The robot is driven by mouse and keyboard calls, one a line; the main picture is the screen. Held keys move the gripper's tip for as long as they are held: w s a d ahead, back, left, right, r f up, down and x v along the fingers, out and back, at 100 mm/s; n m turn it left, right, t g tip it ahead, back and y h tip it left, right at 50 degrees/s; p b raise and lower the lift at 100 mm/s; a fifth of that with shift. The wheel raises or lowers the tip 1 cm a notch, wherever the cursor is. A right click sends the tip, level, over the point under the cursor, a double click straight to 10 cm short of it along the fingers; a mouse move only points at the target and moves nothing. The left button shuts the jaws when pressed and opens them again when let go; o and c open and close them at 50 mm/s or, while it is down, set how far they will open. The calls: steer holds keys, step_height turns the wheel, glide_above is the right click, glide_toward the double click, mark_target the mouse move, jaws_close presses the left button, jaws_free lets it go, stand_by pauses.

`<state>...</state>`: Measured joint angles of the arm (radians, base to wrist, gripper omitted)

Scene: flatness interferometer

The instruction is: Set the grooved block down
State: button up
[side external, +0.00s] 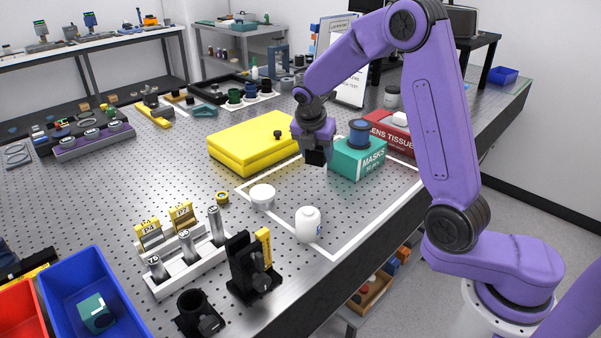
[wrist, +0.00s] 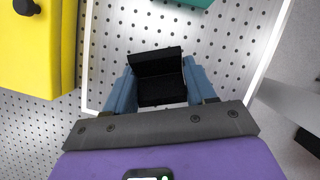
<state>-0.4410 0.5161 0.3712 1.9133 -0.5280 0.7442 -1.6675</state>
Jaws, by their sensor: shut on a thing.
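The grooved block (side external: 315,157) is black and hangs below my gripper (side external: 316,145) in the side view. In the wrist view my gripper (wrist: 160,95) has its two blue fingers closed on either side of the block (wrist: 157,66), which shows a step or groove across it. The block appears to be above the perforated metal table (side external: 225,175), inside a white outlined rectangle (side external: 340,252). The gap between its underside and the table is hard to judge.
A yellow case (side external: 240,145) stands left of my gripper and a teal masks box (side external: 357,165) with a blue spool (side external: 360,134) right of it. A white bottle (side external: 308,225) and a small white cup (side external: 262,196) stand nearer the camera. Bare table lies between them.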

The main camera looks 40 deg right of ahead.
glide_above(302, 180)
steer(key=a, duration=0.1)
steer(key=f, duration=0.6)
steer(key=shift+s+a+f, duration=0.1)
steer(key=shift+s+f, duration=0.05)
steer(key=shift+s, duration=0.2)
steer(key=shift+w+f, duration=0.1)
steer(key=shift+f, duration=1.5)
steer(key=shift+f, duration=0.15)
steer(key=o, duration=1.4)
steer(key=shift+c, duration=0.2)
